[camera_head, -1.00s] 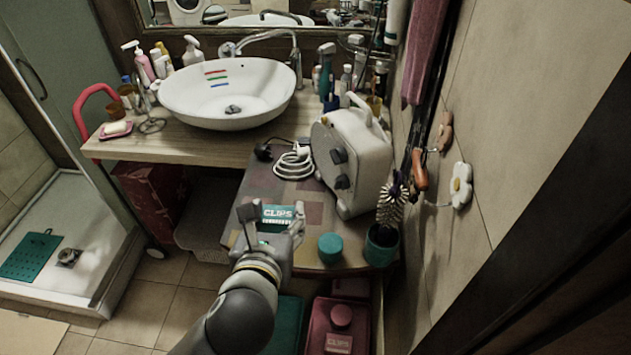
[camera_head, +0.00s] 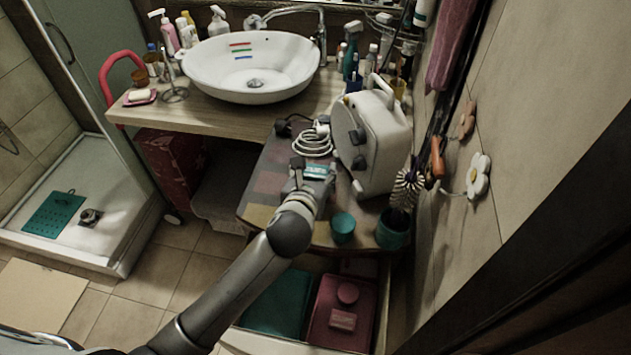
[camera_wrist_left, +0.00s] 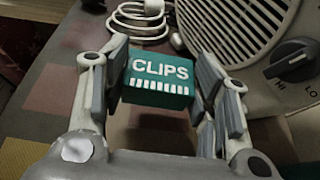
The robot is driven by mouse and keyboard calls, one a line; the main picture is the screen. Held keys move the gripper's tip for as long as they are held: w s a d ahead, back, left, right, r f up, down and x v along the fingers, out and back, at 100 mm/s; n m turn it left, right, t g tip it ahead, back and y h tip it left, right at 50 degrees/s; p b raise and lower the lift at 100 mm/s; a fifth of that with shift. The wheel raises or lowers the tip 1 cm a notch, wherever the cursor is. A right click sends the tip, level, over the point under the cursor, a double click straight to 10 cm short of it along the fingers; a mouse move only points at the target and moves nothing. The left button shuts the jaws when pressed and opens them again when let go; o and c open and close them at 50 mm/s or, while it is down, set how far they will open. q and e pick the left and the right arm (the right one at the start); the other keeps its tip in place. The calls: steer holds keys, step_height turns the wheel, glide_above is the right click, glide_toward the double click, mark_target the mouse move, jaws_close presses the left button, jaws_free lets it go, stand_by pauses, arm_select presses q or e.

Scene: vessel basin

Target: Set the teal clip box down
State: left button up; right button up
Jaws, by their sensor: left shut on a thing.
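The teal clip box (camera_wrist_left: 158,80), with white "CLIPS" lettering, is held between the two fingers of my left gripper (camera_wrist_left: 160,95) in the left wrist view. In the head view the box (camera_head: 318,171) shows at the tip of my left gripper (camera_head: 312,178), over the patterned low table (camera_head: 262,203). A dark shadow lies below the box in the wrist view. I cannot tell for sure whether its underside touches the table top. My right gripper is not in view.
A cream heater (camera_head: 385,145) with dials stands just right of the box. A coiled white cable (camera_head: 312,143) lies behind it. A teal cup (camera_head: 343,226) and a teal brush holder (camera_head: 391,232) stand at front right. The table's left part is clear.

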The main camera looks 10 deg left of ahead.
arm_select(q)
steer(key=shift+w+f, duration=0.4)
steer(key=shift+f, duration=0.05)
step_height(320, 180, down, 2)
steer(key=shift+f, duration=0.15)
steer(key=shift+f+p, duration=0.3)
steer(key=shift+f, duration=0.15)
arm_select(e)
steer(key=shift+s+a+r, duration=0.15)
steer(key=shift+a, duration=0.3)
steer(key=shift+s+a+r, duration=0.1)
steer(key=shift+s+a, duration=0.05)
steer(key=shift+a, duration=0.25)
arm_select(q)
steer(key=o, duration=0.8)
steer(key=shift+o, duration=1)
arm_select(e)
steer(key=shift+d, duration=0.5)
